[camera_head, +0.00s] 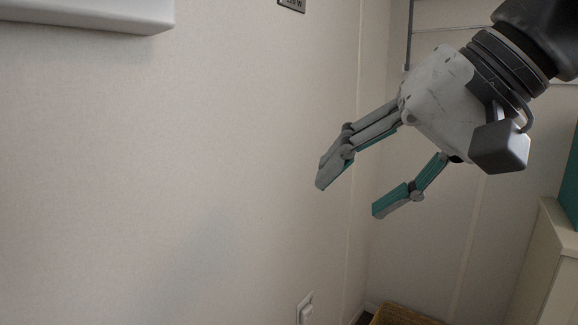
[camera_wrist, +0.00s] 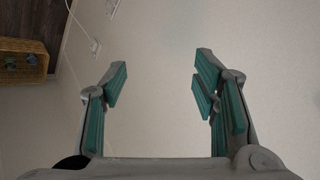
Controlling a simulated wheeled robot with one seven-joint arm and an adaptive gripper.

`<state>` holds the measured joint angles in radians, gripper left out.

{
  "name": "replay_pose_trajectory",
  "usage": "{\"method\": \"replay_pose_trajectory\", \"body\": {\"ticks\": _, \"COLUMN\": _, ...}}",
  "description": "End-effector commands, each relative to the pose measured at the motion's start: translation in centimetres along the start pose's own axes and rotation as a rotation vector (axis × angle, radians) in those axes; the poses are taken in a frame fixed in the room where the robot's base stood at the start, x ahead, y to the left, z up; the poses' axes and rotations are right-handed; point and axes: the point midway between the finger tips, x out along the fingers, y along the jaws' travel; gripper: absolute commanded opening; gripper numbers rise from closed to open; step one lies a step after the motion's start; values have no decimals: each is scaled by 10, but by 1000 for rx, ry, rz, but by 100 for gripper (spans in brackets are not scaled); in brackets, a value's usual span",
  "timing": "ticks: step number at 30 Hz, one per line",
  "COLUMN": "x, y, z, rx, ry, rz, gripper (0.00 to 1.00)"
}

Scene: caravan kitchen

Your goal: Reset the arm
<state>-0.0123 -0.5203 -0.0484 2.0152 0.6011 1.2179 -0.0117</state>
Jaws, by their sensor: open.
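My gripper (camera_head: 348,198) shows in the head view at the upper right, reaching down and to the left from my arm. Its grey fingers with teal pads are spread apart and empty. In the wrist view my gripper (camera_wrist: 160,88) also has its fingers wide apart, with only the pale wall between and beyond them. It touches nothing that I can see.
A pale wall (camera_head: 180,170) fills the left and middle. A white fixture (camera_head: 85,14) is at the top left. A wall socket (camera_head: 306,308) and a wicker basket (camera_head: 400,315) are low down; the basket also shows in the wrist view (camera_wrist: 22,62). A cream cabinet (camera_head: 545,265) stands at right.

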Motion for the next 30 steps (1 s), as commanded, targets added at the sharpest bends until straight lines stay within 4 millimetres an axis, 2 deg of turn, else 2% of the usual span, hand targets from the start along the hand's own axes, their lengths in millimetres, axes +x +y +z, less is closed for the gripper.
{"method": "replay_pose_trajectory", "body": {"ticks": 1, "x": 8, "y": 22, "z": 26, "rx": -5, "ry": -44, "rz": 64, "gripper": 54}}
{"method": "replay_pose_trajectory", "body": {"ticks": 6, "x": 25, "y": 98, "z": 105, "rx": -25, "ry": -189, "rz": 284, "gripper": 54}}
{"method": "replay_pose_trajectory", "body": {"ticks": 12, "x": 28, "y": 165, "z": 174, "rx": -52, "ry": -320, "rz": 486, "gripper": 54}}
{"method": "replay_pose_trajectory", "body": {"ticks": 17, "x": 24, "y": 211, "z": 221, "rx": -74, "ry": -411, "rz": 628, "gripper": 54}}
{"method": "replay_pose_trajectory", "body": {"ticks": 30, "x": -34, "y": 160, "z": 172, "rx": -107, "ry": -327, "rz": 613, "gripper": 54}}
